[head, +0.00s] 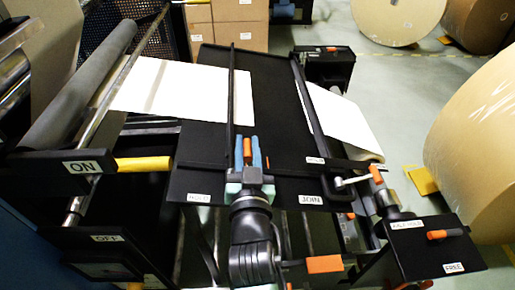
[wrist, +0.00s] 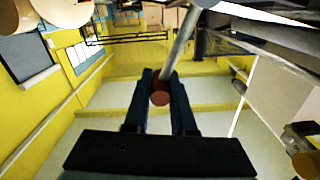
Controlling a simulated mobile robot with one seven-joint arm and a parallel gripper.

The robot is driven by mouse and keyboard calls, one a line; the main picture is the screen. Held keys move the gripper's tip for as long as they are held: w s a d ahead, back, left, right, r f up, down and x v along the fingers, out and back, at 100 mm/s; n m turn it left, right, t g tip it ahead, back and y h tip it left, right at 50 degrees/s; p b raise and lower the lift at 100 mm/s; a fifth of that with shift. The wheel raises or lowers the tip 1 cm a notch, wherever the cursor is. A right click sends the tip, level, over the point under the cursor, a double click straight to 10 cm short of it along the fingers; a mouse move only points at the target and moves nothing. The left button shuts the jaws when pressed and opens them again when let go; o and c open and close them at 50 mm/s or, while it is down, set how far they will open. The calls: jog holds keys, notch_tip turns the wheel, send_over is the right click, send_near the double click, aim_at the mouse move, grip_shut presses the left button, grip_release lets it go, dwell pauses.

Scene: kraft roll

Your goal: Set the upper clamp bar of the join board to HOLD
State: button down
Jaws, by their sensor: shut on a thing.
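The black join board (head: 275,105) lies in the middle of the head view, with a JOIN label (head: 311,200) on its near edge. One thin dark clamp bar (head: 232,85) crosses its left part and another bar (head: 302,95) its right part. I cannot tell which is the upper one. My gripper (head: 248,148) is at the board's near edge, its blue fingers shut on an orange-tipped handle. In the wrist view the handle's round red-brown end (wrist: 160,97) sits between the fingers, with a grey rod (wrist: 185,40) behind it. A label (head: 199,197) at the near left seems to read HOLD.
A yellow lever (head: 142,164) is by the ON label (head: 82,167). An orange-knobbed lever (head: 445,234) and large brown rolls (head: 485,150) stand at the right.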

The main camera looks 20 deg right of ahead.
aim_at(231, 171)
jog(key=shift+w+a+r+n+b, duration=0.15)
jog(key=shift+a+n, duration=0.45)
jog(key=shift+n, duration=0.15)
jog(key=shift+w+a+r+n+b, duration=0.1)
jog(key=shift+w+a+n, duration=0.1)
jog(key=shift+a+n, duration=0.5)
jog(key=shift+w+a+r+n+b, duration=0.15)
jog(key=shift+a+n, duration=0.35)
jog(key=shift+n, duration=0.35)
jog(key=c, duration=0.8)
grip_release()
jog(key=shift+o, duration=0.2)
jog(key=shift+s+a+f, duration=0.1)
jog(key=shift+s+a, duration=0.05)
jog(key=shift+s, duration=0.35)
jog(key=b+v, duration=0.3)
jog(key=v, duration=0.9)
jog(key=shift+r, duration=0.2)
